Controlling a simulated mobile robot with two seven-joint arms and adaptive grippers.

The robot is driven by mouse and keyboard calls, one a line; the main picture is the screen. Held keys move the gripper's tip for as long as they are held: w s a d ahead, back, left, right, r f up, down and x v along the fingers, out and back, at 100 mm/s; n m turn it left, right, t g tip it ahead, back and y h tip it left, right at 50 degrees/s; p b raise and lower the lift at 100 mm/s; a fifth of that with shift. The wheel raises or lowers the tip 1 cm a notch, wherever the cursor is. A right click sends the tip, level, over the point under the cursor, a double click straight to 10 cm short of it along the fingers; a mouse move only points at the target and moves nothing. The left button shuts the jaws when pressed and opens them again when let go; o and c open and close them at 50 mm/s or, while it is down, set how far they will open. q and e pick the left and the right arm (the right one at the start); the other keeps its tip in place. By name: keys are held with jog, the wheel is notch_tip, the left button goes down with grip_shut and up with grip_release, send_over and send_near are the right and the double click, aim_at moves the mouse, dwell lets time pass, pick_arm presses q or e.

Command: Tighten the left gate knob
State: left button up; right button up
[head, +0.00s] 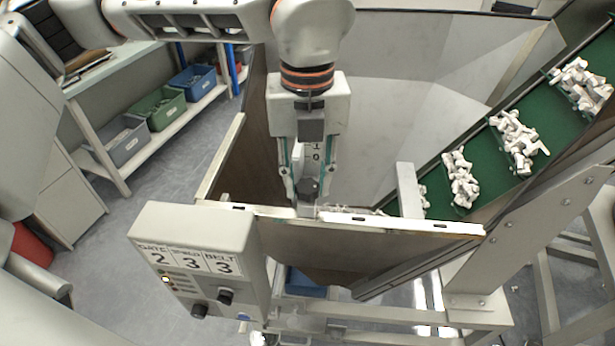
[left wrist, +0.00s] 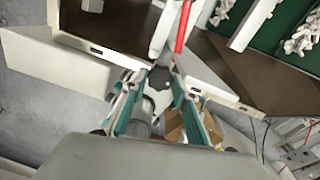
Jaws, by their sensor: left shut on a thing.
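My left gripper (head: 307,188) reaches down from the top of the head view to the hopper's front rim. Its teal-padded fingers are shut on a dark knob (head: 308,187), which I take to be the left gate knob. In the left wrist view the dark knob (left wrist: 158,77) sits between the ends of the two fingers (left wrist: 154,88). The fingers hide part of its sides, and its threaded part cannot be seen. My right gripper is in neither view.
A green belt (head: 480,165) carries white parts at right. A shelf with bins (head: 155,110) stands at back left.

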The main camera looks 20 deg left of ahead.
aim_at(307, 187)
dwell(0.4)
pick_arm(q)
jog(key=o, duration=0.8)
jog(key=shift+r, duration=0.1)
notch_tip(307, 187, up, 12)
dwell(0.4)
